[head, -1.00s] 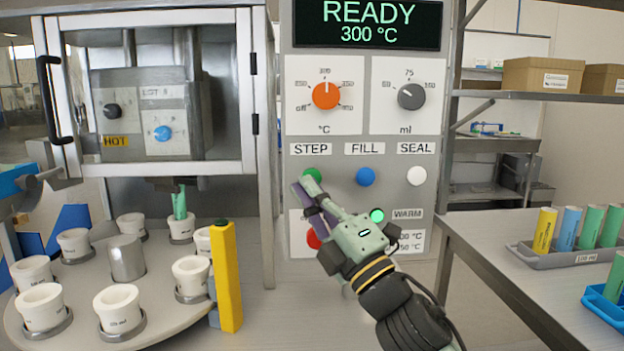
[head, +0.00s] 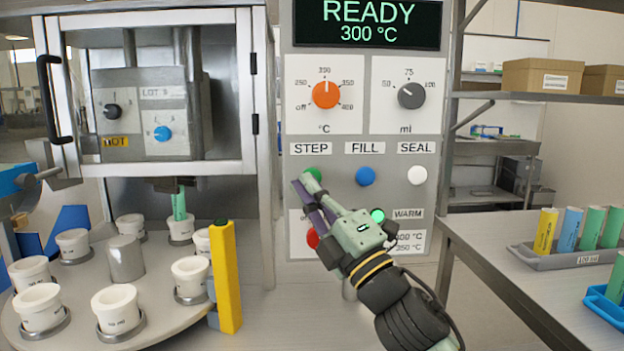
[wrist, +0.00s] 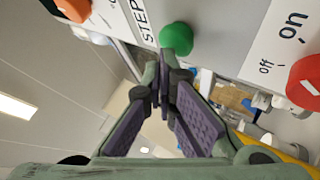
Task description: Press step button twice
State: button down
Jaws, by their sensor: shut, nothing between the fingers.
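The green STEP button (head: 313,174) sits under the STEP label on the grey control panel, partly covered by my fingertips in the head view. In the wrist view the round green button (wrist: 177,38) stands just beyond the fingertips. My gripper (head: 301,181) is shut and empty, reaching up and left to the panel. In the wrist view the tips of my gripper (wrist: 162,68) meet close to the button's edge. I cannot tell whether they touch it.
The blue FILL button (head: 365,176) and white SEAL button (head: 417,175) are to the right. A round turntable (head: 75,327) with several white cups and a yellow post (head: 226,278) stand at left. The display reads READY, 300 °C.

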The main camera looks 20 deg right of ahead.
jog(key=shift+w+d, duration=0.15)
jog(key=shift+w, duration=0.3)
dwell(0.3)
jog(key=shift+s+b, duration=0.2)
jog(key=shift+b, duration=0.1)
jog(key=shift+s+a+b, duration=0.25)
jog(key=shift+s+b, duration=0.15)
jog(key=shift+s, duration=0.35)
jog(key=shift+s+a+b, duration=0.25)
jog(key=shift+s+b, duration=0.1)
jog(key=shift+s, duration=0.45)
jog(key=shift+s+a+b, duration=0.25)
jog(key=shift+s+b, duration=0.05)
jog(key=shift+s, duration=0.5)
jog(key=shift+s+a+b, duration=0.25)
jog(key=shift+s+b, duration=0.1)
jog(key=shift+s, duration=0.45)
